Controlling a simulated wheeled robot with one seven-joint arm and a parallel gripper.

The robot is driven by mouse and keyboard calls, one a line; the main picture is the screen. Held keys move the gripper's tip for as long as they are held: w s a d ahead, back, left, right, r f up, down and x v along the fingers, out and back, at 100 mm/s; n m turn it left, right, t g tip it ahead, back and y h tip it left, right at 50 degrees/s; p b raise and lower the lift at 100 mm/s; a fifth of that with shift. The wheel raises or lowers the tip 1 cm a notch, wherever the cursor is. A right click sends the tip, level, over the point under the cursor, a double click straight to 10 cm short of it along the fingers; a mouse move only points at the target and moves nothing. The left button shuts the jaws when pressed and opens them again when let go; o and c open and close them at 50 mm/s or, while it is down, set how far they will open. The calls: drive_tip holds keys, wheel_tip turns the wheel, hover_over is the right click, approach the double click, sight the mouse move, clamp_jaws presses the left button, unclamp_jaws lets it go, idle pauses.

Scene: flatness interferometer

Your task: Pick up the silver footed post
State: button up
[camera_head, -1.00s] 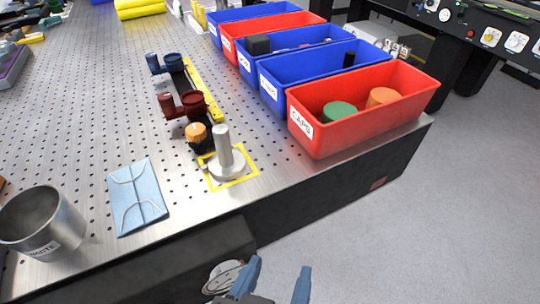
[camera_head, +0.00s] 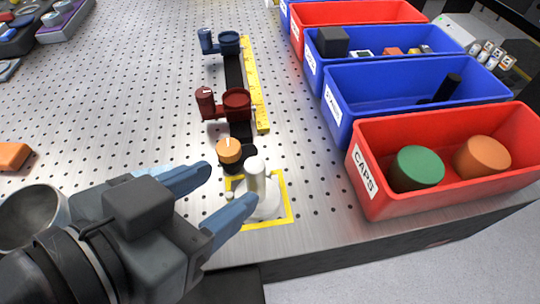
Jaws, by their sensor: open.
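The silver footed post (camera_head: 256,178) stands upright on its round base inside a yellow taped square (camera_head: 287,212) near the table's front edge. My gripper (camera_head: 229,193) comes in from the lower left with its two blue-grey fingers apart and nothing held between them. The fingertips point toward the post. The nearer finger overlaps the left part of the post's base in the picture, and I cannot tell whether they touch. The farther finger ends left of the post, near the orange-topped knob.
An orange-topped black knob (camera_head: 229,151), a dark red mount (camera_head: 235,103) and a navy mount (camera_head: 228,42) line a black rail behind the post, beside a yellow ruler (camera_head: 256,95). A red CAPS bin (camera_head: 372,203) stands to the right. A metal cup (camera_head: 25,215) is at the left.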

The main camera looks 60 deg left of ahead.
sight(251, 168)
drive_tip(key=x, duration=0.2)
drive_tip(key=shift+w+a, duration=0.15)
drive_tip(key=shift+w, duration=0.2)
drive_tip(key=shift+w+r+x, duration=0.1)
drive_tip(key=shift+r+x, duration=0.05)
drive_tip(key=shift+x, duration=0.75)
drive_tip(key=shift+w+r+x, duration=0.15)
drive_tip(key=shift+x, duration=0.8)
drive_tip(key=shift+w+r+x, duration=0.1)
drive_tip(key=shift+x, duration=0.8)
drive_tip(key=shift+c, duration=0.2)
clamp_jaws()
